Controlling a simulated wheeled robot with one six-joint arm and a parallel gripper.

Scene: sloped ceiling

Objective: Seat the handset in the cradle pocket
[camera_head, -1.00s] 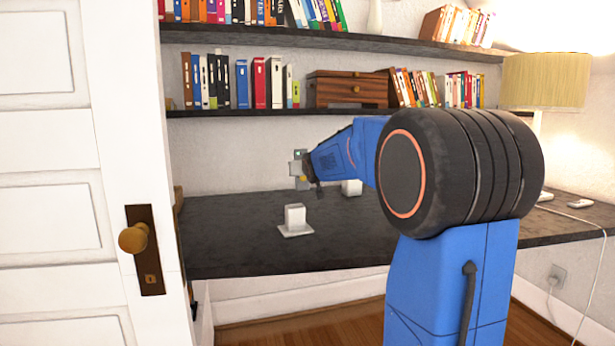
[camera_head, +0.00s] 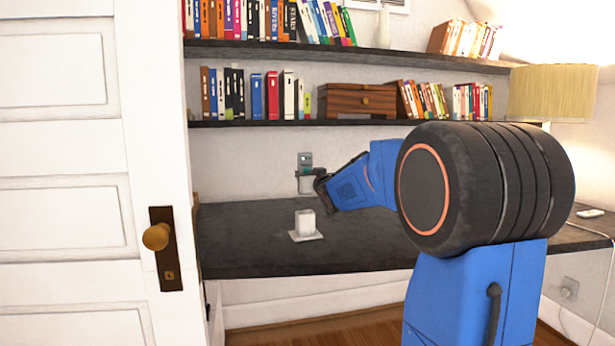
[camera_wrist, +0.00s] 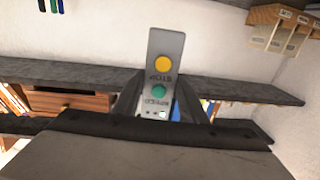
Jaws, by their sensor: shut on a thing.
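The handset is a slim grey slab with a yellow and a green button. In the wrist view the handset (camera_wrist: 166,50) stands out between the two dark fingers of my gripper (camera_wrist: 158,100), which is shut on its lower part. In the head view the handset (camera_head: 304,160) is upright in my gripper (camera_head: 318,182), in the air above the desk. A white block on a flat base plate, apparently the cradle (camera_head: 305,224), stands on the desk below the handset, clear of it. Its pocket opening cannot be made out.
The dark desk (camera_head: 250,255) is mostly bare around the cradle. Shelves with books and a wooden box (camera_head: 355,101) run above it. A white door (camera_head: 80,240) stands at the left. A lamp (camera_head: 553,93) is at the right.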

